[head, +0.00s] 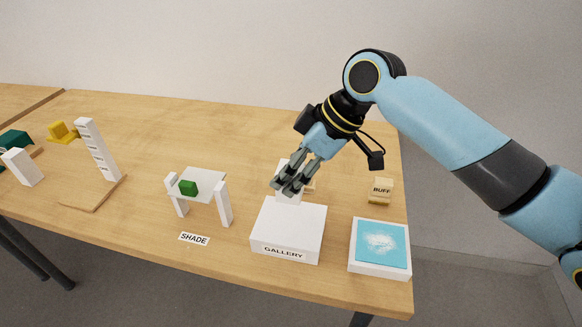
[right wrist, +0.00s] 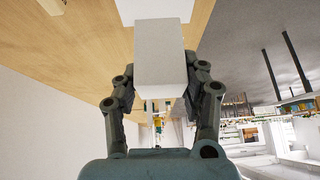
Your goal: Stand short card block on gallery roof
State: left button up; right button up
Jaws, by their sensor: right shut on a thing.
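My right gripper (head: 287,185) is above the back part of that roof and is shut on a white card block (head: 283,168). In the right wrist view the card block (right wrist: 160,60) sits between the two fingers, and a white surface (right wrist: 155,10) lies beyond it. The fingers hide part of the block in the head view. I cannot tell whether its lower end touches the roof. My left gripper is not in view.
A tall white tower (head: 97,150) stands left.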

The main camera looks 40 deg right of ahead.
aim_at(302, 191)
jog(key=shift+r+p, duration=0.1)
jog(key=shift+p, duration=0.2)
jog(key=shift+f, duration=0.2)
jog(key=shift+f+b, duration=1.75)
jog(key=shift+f, duration=1.5)
jog(key=shift+p, duration=0.65)
jog(key=shift+f, duration=0.55)
dwell(1.0)
jog(key=o, duration=0.9)
jog(key=shift+c, duration=0.2)
jog(key=shift+p+v, duration=3.5)
jog(key=shift+p, duration=0.25)
